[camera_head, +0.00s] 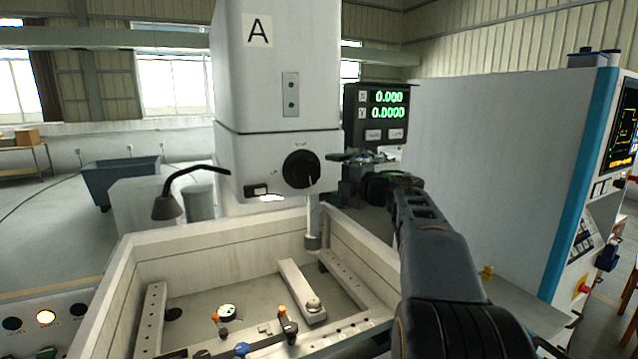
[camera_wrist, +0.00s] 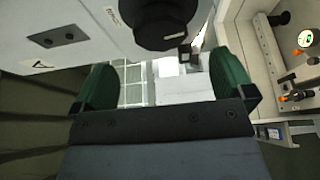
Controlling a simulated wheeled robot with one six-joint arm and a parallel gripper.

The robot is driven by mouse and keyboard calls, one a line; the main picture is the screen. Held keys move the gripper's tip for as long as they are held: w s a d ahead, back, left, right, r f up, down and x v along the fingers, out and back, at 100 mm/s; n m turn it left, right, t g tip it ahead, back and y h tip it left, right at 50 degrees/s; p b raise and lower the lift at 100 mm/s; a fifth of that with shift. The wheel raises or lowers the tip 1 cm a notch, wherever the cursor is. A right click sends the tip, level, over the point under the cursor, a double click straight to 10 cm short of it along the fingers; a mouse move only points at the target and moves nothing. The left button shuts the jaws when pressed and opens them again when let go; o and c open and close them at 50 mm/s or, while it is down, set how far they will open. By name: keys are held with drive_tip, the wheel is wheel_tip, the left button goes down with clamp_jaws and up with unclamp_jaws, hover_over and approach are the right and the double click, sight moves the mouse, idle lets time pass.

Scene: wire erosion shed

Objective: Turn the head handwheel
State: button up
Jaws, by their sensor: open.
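The head handwheel (camera_head: 300,169) is a round black knob with a pale mark, on the lower front of the white machine head marked A (camera_head: 232,70). It also shows in the wrist view (camera_wrist: 160,28), at the top edge and partly cut off. My gripper (camera_head: 358,172) is to the right of the handwheel in the head view, apart from it. In the wrist view, my gripper (camera_wrist: 165,82) has its two green-padded fingers spread wide with nothing between them. The handwheel lies above the gap between the fingers there.
A readout box (camera_head: 376,115) with green digits stands close behind my gripper. A black bent lamp (camera_head: 168,205) is left of the head. Below is an open work tank (camera_head: 112,290) with clamps and bars inside. A tall grey cabinet (camera_head: 480,160) stands at right.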

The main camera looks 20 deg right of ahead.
drive_tip(key=shift+b+v, duration=0.55)
drive_tip(key=shift+v, duration=1.85)
